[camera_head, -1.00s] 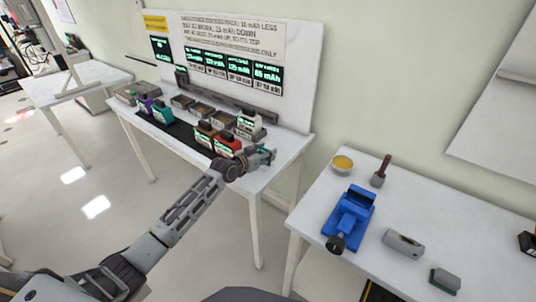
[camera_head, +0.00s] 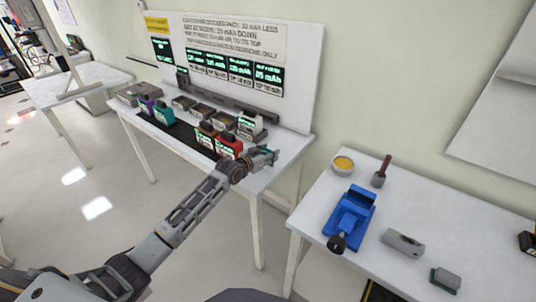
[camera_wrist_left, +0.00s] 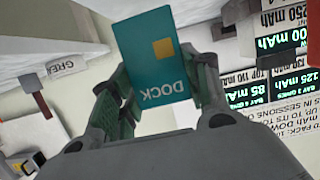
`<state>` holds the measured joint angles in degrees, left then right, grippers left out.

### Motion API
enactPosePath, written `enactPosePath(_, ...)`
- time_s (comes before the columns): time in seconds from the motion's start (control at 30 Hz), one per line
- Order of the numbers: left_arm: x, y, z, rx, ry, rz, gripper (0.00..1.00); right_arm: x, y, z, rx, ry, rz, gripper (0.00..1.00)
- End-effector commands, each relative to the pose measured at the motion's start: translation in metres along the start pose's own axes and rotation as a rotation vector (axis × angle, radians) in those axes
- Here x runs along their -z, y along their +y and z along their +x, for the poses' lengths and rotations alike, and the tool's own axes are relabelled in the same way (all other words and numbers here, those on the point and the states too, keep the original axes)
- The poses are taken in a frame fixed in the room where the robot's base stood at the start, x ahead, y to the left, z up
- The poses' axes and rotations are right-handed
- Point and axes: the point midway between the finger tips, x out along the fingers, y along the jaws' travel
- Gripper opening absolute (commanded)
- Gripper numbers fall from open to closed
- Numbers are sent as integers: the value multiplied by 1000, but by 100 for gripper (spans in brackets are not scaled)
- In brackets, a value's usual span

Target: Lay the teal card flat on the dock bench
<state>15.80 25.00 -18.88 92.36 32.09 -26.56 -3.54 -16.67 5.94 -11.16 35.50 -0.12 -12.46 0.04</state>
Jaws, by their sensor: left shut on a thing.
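The teal card (camera_wrist_left: 153,55), with DOCK lettering and a yellow square, is held between the fingers of my left gripper (camera_wrist_left: 158,85) in the left wrist view. My left gripper (camera_head: 270,155) is shut on it. In the head view the gripper is over the right end of the white dock bench (camera_head: 290,144). The card is too small or hidden to make out there, and I cannot tell the gap to the bench top. My right gripper is not in view.
A red pack (camera_head: 229,146) stands close left of my gripper, among several packs and docks. A board with green displays (camera_head: 268,75) rises behind. A separate table on the right holds a blue vise (camera_head: 350,213) and tools. The dock bench's right end looks clear.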

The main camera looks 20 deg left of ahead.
Motion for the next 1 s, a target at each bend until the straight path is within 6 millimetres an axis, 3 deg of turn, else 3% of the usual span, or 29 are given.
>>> enactPosePath(0.53,1,0,0,0,1,0,32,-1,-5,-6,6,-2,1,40)
enactPosePath(1.0,-4,0,-1,0,37,1,32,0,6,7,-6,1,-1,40)
